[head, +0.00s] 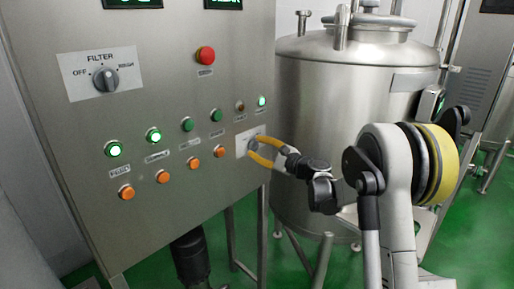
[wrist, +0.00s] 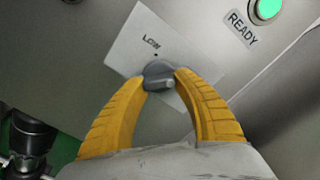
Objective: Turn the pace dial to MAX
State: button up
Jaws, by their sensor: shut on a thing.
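The pace dial is a small grey knob (wrist: 158,69) on a pale square plate (wrist: 123,45) in the wrist view. The word LOW and a dark dot show on the plate above the knob; no MAX label is visible, and part of the plate is behind my fingers. My gripper (wrist: 162,80) has its two yellow fingers closed on either side of the knob, touching it. I cannot tell clearly which mark the knob points to. In the head view my gripper (head: 252,143) reaches the plate (head: 240,146) at the panel's right edge.
The grey control panel (head: 180,85) also holds a FILTER dial (head: 106,79), a red stop button (head: 205,55) and several green and orange buttons, close to the plate's left. A lit READY button (wrist: 267,8) is above right. A steel tank (head: 340,110) stands behind my arm.

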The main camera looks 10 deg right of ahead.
jog(key=shift+m, duration=0.4)
jog(key=o, duration=1.2)
jog(key=shift+c, duration=0.2)
jog(key=v, duration=1.2)
